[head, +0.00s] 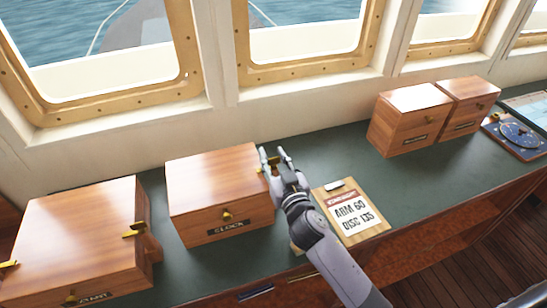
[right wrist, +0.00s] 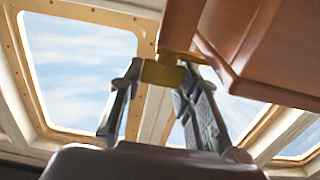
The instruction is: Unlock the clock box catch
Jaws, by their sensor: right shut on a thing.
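The wooden clock box (head: 212,178) stands on the green counter, closed, with a "CLOCK" label (head: 229,228) and a small brass knob (head: 227,214) on its front. Its brass catch (head: 275,160) is at the right side, partly hidden by my gripper. My right gripper (head: 272,154) is at that side, and its fingers are shut on the catch. In the right wrist view the yellow catch (right wrist: 162,73) sits between the two fingertips, beside the underside of reddish wood. Whether the catch is turned is hard to tell. My left gripper is not in view.
A larger wooden box (head: 80,235) labelled "...TANT" stands at the left. A clipboard (head: 350,212) lies right of my arm. Two smaller boxes (head: 411,118) (head: 470,103) and a blue dial instrument (head: 518,133) are at the right. Counter between clipboard and boxes is clear.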

